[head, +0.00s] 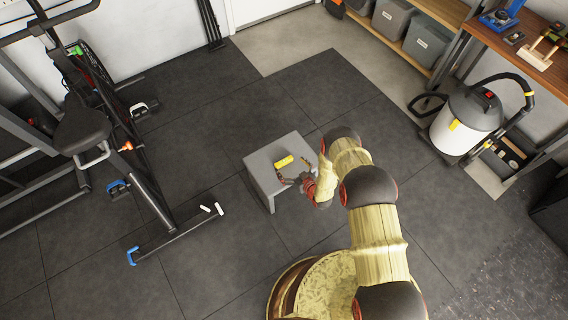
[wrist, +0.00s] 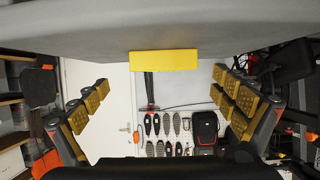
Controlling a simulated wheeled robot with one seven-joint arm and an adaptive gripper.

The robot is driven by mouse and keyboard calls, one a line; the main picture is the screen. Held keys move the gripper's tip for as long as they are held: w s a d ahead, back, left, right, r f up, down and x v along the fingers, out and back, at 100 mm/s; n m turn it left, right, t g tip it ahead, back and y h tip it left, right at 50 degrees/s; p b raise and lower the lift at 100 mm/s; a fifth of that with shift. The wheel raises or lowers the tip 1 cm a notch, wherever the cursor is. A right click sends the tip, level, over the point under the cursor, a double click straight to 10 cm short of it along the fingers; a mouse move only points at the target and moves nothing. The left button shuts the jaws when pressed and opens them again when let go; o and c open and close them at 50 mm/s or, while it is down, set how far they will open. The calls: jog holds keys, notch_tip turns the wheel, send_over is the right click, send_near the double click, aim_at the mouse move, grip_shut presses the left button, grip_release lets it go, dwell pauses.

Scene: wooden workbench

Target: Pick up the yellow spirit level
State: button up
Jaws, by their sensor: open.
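The yellow spirit level (head: 284,161) lies on the top of a small grey table (head: 262,159) in the head view. It shows in the wrist view as a plain yellow block (wrist: 163,60) at the edge of the grey surface (wrist: 90,30), centred between my fingers. My gripper (head: 292,170) is at the table's right side, its fingers spread and pointing toward the level. In the wrist view my gripper (wrist: 162,88) is open and empty, with padded fingers left and right. The level is beyond the fingertips; no contact is visible.
An exercise bike (head: 110,150) stands at the left. A vacuum cleaner (head: 467,120) and a wooden workbench (head: 530,60) are at the right. Grey bins (head: 425,40) sit on a shelf at the back. The dark floor around the table is mostly clear.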

aim_at(284, 161)
jog(key=b+x, duration=0.2)
jog(key=x, duration=0.2)
jog(key=shift+s+a+f, duration=0.1)
jog(key=shift+a+f, duration=0.15)
jog(key=shift+r, duration=0.1)
jog(key=shift+c, duration=0.9)
jog(key=c, duration=1.1)
jog(key=shift+r, duration=0.1)
